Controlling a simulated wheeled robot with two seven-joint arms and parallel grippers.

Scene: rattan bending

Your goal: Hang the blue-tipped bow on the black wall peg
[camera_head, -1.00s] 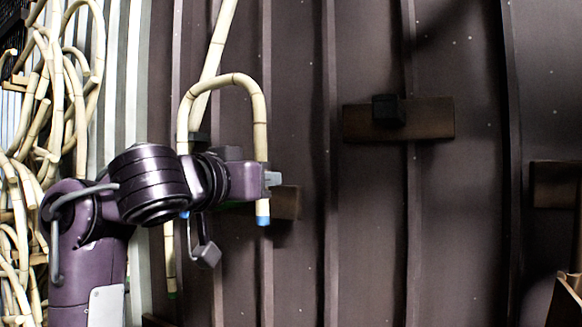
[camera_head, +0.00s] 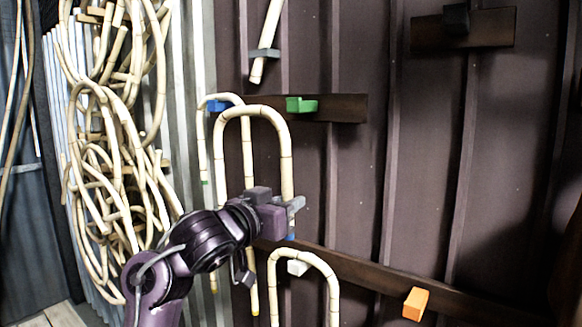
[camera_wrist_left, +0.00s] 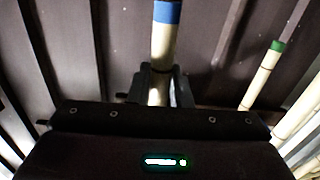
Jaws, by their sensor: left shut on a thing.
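The blue-tipped bow (camera_head: 252,111) is a pale, jointed rattan arch, held upright with its curve at the top. My left gripper (camera_head: 289,208) is shut on its right leg, just above the blue tip (camera_head: 290,237). In the left wrist view the held leg (camera_wrist_left: 160,72) passes between the fingers, and its blue end (camera_wrist_left: 167,13) shows at the top. The black peg (camera_head: 456,18) sits on a short dark wooden board at the upper right, well above and right of the bow. Nothing hangs on it. My right gripper is not in view.
A green-tipped bow (camera_head: 203,140) hangs at a blue peg (camera_head: 218,104), behind the held bow. Another bow (camera_head: 333,285) hangs on a white peg (camera_head: 298,267). The green peg (camera_head: 302,105) and orange peg (camera_head: 415,303) are bare. Tangled rattan (camera_head: 110,150) hangs at left.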

